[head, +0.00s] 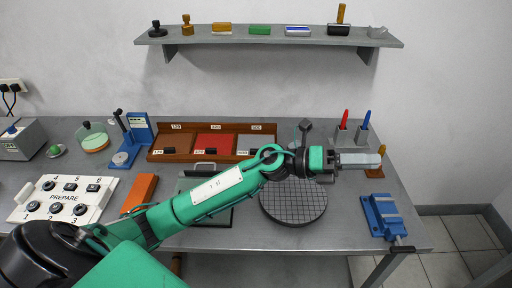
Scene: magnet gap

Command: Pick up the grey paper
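The grey paper (257,141) lies in the right compartment of a brown wooden tray (150,154) at the back of the table. A red paper (214,143) is in the middle compartment and a brown one (178,140) in the left. My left arm crosses in front of the tray and hides the lower edge of the grey paper's compartment. My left gripper (378,161) is to the right of the tray, pointing right, apart from the grey paper. Its fingers show side-on, so their opening is unclear. My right gripper is out of view.
A round dark gridded plate (293,207) lies below the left forearm. A blue vise (383,216) is at the right edge. Red (344,120) and blue (365,122) handled tools stand behind the gripper. A white button panel (62,199) and orange block (140,192) are left.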

